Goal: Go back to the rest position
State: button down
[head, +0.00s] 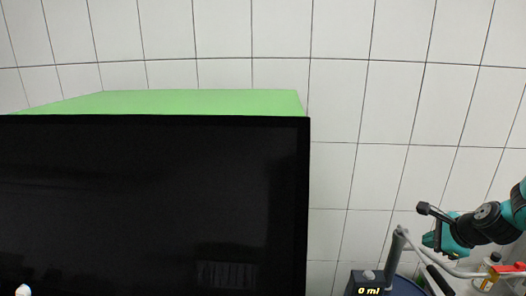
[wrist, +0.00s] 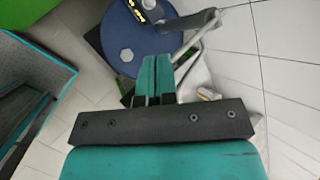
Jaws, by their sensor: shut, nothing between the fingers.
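My gripper (wrist: 156,78) is in the wrist view, its two teal fingers together and nothing between them. The fingers point toward a blue round lid (wrist: 122,38) and a grey bent pipe (wrist: 198,38), partly covering them. I cannot tell the gap between the fingertips and these things. In the head view my gripper (head: 431,240) is at the lower right, beside the upper end of the grey pipe (head: 394,255). No rest position is marked in either view.
A large black panel (head: 150,200) with a green top (head: 200,102) fills the head view's left. A box reading "0 ml" (head: 368,280) stands by the pipe. A bottle (head: 489,272) and a red object (head: 509,268) sit at right. Behind is a tiled wall (head: 350,100).

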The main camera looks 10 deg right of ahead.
jog(key=s+a+r+n+g+y+b, duration=0.1)
jog(key=a+r+n, duration=0.2)
jog(key=a+n, duration=0.35)
jog(key=s+a+r+n+g+y+b, duration=0.2)
jog(key=a+r+n, duration=0.15)
jog(key=a, duration=0.65)
jog(key=s+a+r+n+g+y+b, duration=0.1)
jog(key=a+r+n, duration=0.1)
jog(key=a+n, duration=0.55)
jog(key=s+a+r+n+g+b, duration=0.1)
jog(key=s+a+n+g, duration=0.1)
jog(key=s+a+n, duration=0.4)
jog(key=s+a+r+n+g+b, duration=0.1)
jog(key=s+a+n, duration=0.5)
jog(key=s, duration=0.6)
jog(key=shift+s+a+r+n+g+h+b, duration=0.2)
jog(key=shift+r+n+g+h+b, duration=0.15)
jog(key=shift+r+n, duration=0.5)
jog(key=shift+w+f, duration=0.1)
jog(key=shift+f, duration=0.05)
